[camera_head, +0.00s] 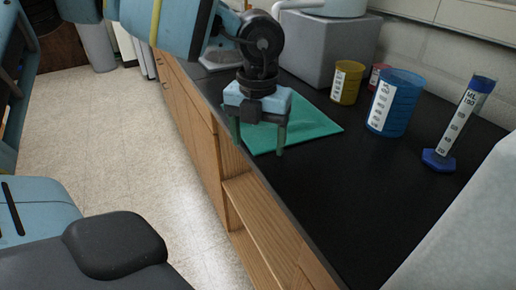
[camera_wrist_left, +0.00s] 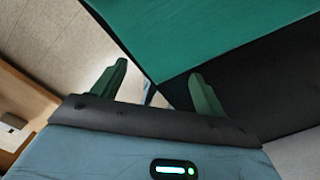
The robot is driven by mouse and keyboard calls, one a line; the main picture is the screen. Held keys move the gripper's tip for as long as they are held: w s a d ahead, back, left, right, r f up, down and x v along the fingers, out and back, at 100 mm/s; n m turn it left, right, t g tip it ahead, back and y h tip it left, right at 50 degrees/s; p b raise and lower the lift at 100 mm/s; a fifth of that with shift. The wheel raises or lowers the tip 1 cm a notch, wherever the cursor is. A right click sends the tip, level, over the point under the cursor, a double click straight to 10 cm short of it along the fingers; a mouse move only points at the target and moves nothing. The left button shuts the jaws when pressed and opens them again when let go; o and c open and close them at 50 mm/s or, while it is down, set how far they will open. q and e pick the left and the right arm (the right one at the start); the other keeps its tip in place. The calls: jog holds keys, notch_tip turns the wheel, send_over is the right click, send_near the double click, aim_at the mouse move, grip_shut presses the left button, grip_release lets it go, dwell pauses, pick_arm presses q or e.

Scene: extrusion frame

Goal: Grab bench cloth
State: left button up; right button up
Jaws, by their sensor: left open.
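The bench cloth (camera_head: 310,127) is a flat green sheet on the black bench top, near its left front edge. In the left wrist view the cloth (camera_wrist_left: 210,30) fills the upper part, beyond the fingertips. My left gripper (camera_head: 260,145) points down over the cloth's near left part and the bench edge, and hides some of the cloth. I cannot tell whether a fingertip touches the cloth. My right gripper is not in view.
A yellow beaker (camera_head: 346,84), a blue beaker (camera_head: 396,105), a red one (camera_head: 377,76) and a blue-based cylinder (camera_head: 440,158) stand right of the cloth. A grey block (camera_head: 325,50) is behind. The black bench top (camera_head: 345,200) in front is clear. Wooden cabinets (camera_head: 222,165) drop to the floor.

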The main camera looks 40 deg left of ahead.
pick_arm(q)
jog(key=shift+f, duration=0.15)
jog(key=shift+c, duration=1)
grip_shut()
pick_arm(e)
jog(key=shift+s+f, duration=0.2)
